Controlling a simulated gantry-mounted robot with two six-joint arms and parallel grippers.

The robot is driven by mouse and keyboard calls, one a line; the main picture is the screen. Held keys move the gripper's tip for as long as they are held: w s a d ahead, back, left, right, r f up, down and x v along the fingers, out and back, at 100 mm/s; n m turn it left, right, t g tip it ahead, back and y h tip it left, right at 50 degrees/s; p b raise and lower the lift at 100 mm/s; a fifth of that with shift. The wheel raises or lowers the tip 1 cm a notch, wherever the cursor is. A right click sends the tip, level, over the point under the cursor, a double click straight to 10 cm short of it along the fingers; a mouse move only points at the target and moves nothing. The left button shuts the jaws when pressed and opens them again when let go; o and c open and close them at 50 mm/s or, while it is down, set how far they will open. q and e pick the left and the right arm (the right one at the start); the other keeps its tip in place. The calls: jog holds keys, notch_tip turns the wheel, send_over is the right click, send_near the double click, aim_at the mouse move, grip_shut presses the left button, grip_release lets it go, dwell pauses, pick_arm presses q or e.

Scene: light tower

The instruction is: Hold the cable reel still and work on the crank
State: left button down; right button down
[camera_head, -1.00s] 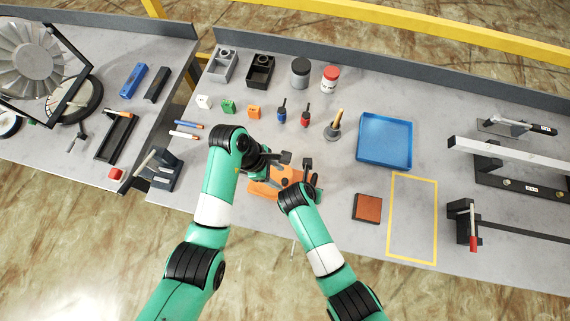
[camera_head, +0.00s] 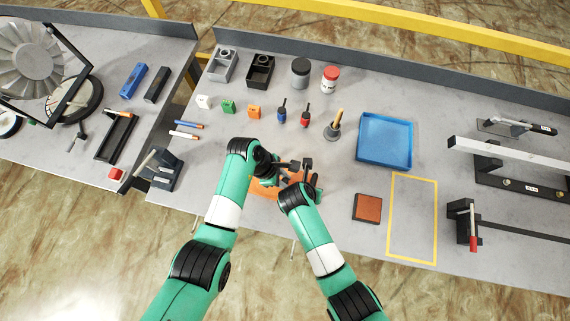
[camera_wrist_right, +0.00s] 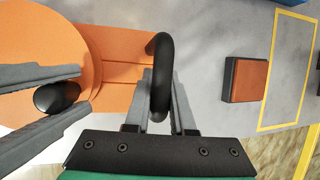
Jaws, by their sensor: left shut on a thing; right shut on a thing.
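The orange cable reel (camera_head: 262,190) stands near the front edge of the bench, partly covered by my arms. In the right wrist view its round orange face (camera_wrist_right: 60,40) shows at the left. My right gripper (camera_wrist_right: 160,95) is shut on the reel's curved black handle (camera_wrist_right: 161,50). My left gripper (camera_head: 290,168) is at the reel's top; in the right wrist view its grey fingers lie either side of the crank's black knob (camera_wrist_right: 57,97), shut on it. The rest of the crank is hidden.
A dark red-brown block (camera_head: 367,208) and a yellow-outlined area (camera_head: 413,256) are right of the reel. A blue tray (camera_head: 385,165) is behind them. A grey rack (camera_head: 160,182) stands to the left. Small parts and a pot with a stick (camera_head: 334,128) stand behind the reel.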

pick_arm(q)
jog(key=shift+w+n, duration=0.1)
jog(key=shift+n, duration=0.2)
jog(key=shift+w+d+n+t, duration=0.2)
jog(key=shift+n+t, duration=0.1)
jog(key=shift+n, duration=0.3)
jog(key=shift+w+d+n+t, duration=0.1)
jog(key=shift+w+n+t, duration=0.15)
jog(key=shift+n, duration=0.35)
jog(key=shift+w+d+n+t, duration=0.1)
jog(key=shift+w+n+t, duration=0.2)
jog(key=shift+n, duration=0.4)
jog(key=shift+w+d+n+t, duration=0.1)
jog(key=shift+w+n+t, duration=0.15)
jog(key=shift+n, duration=0.45)
jog(key=c, duration=0.7)
grip_release()
jog(key=v, duration=1.2)
jog(key=shift+d+r, duration=0.1)
jog(key=shift+d, duration=0.05)
